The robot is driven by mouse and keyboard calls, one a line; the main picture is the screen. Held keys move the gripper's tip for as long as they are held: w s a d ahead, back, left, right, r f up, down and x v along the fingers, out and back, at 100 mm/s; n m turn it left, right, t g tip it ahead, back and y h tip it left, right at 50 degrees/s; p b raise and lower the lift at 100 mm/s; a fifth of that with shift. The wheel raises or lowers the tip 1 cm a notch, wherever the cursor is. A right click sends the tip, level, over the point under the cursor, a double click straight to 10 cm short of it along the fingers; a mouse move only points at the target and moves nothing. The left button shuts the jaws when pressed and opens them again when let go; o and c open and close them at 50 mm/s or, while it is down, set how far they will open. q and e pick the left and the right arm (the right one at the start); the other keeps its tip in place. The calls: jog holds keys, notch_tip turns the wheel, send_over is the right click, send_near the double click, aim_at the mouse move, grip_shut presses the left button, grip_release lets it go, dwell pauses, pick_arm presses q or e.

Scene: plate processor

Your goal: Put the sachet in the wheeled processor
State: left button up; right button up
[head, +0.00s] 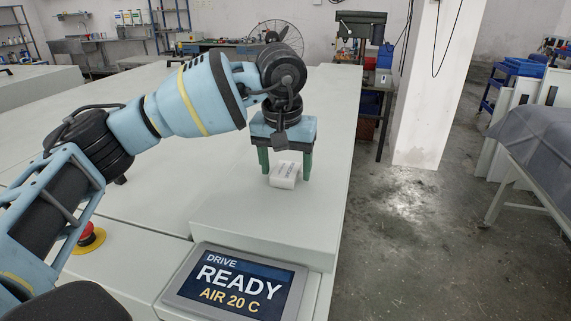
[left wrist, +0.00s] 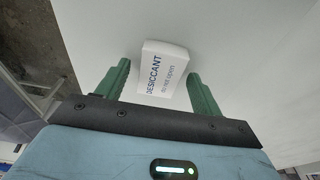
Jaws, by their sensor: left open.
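The sachet (head: 285,175) is a small white packet lying on the pale flat top of the large machine. In the left wrist view the sachet (left wrist: 163,70) reads "DESICCANT do not open". My left gripper (head: 286,176) points down over it with its two green fingers apart. In the left wrist view the open fingers (left wrist: 158,82) stand on either side of the sachet, with gaps visible between them and it. My right gripper is not in view. The pale machine (head: 230,222) has a screen (head: 238,284) reading "DRIVE READY AIR 20 C"; I cannot tell whether it is the wheeled processor.
A red stop button (head: 90,238) sits on the machine at the left. A white pillar (head: 425,85) and a drill press (head: 362,35) stand behind. A grey-covered table (head: 545,135) stands at the right. The concrete floor (head: 425,250) between is clear.

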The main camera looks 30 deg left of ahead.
aim_at(283, 175)
pick_arm(q)
jog(key=shift+r, duration=0.1)
notch_tip(283, 175, up, 12)
jog(key=s, duration=0.1)
jog(key=shift+s+d, duration=0.25)
jog(key=shift+s, duration=0.15)
